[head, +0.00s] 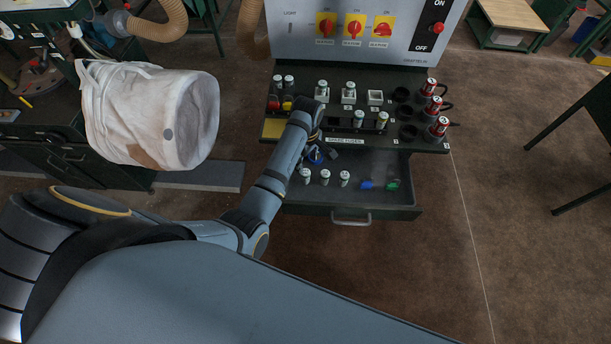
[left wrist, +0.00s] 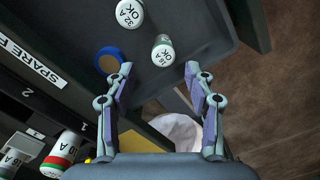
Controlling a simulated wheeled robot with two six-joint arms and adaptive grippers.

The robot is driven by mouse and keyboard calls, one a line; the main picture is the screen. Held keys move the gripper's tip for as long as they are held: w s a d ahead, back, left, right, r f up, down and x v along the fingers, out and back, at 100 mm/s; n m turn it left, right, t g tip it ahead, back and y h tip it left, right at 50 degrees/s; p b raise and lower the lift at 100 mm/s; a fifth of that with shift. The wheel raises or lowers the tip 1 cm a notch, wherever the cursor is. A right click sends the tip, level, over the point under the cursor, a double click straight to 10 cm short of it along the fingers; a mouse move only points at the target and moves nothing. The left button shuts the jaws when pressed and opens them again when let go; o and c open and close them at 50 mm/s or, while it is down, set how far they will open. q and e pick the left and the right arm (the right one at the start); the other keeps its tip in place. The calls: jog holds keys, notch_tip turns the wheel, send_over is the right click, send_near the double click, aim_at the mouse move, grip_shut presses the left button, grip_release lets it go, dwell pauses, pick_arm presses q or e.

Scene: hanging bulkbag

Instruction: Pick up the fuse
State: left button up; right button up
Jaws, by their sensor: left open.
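Three white fuses stand in the open drawer, the left one (head: 306,176), the middle one (head: 325,177) and the right one (head: 344,179). My left gripper (head: 318,152) hangs over the drawer's back left, partly hidden by its own arm. In the left wrist view its two fingers (left wrist: 160,72) are spread and empty. A fuse marked OK (left wrist: 162,50) shows just beyond and between the fingertips, apart from them. Another fuse marked 32 A OK (left wrist: 130,12) shows farther up. My right gripper is out of view.
A blue ring-shaped thing (left wrist: 108,60) lies beside one finger. The drawer (head: 366,212) also holds a blue item (head: 367,184) and a green item (head: 392,184). A white bag (head: 150,115) hangs at left.

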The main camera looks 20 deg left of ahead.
aim_at(306, 172)
pick_arm(q)
notch_tip(306, 172, down, 2)
jog(key=shift+w+f, duration=0.1)
jog(key=shift+w, duration=0.05)
jog(key=f, duration=0.2)
jog(key=s+f+p, duration=0.1)
jog(key=f, duration=0.1)
jog(key=shift+d+f, duration=0.1)
jog(key=shift+f, duration=0.05)
jog(key=shift+w+f, duration=0.1)
jog(key=shift+f, duration=0.25)
grip_shut()
jog(key=shift+r, duration=0.1)
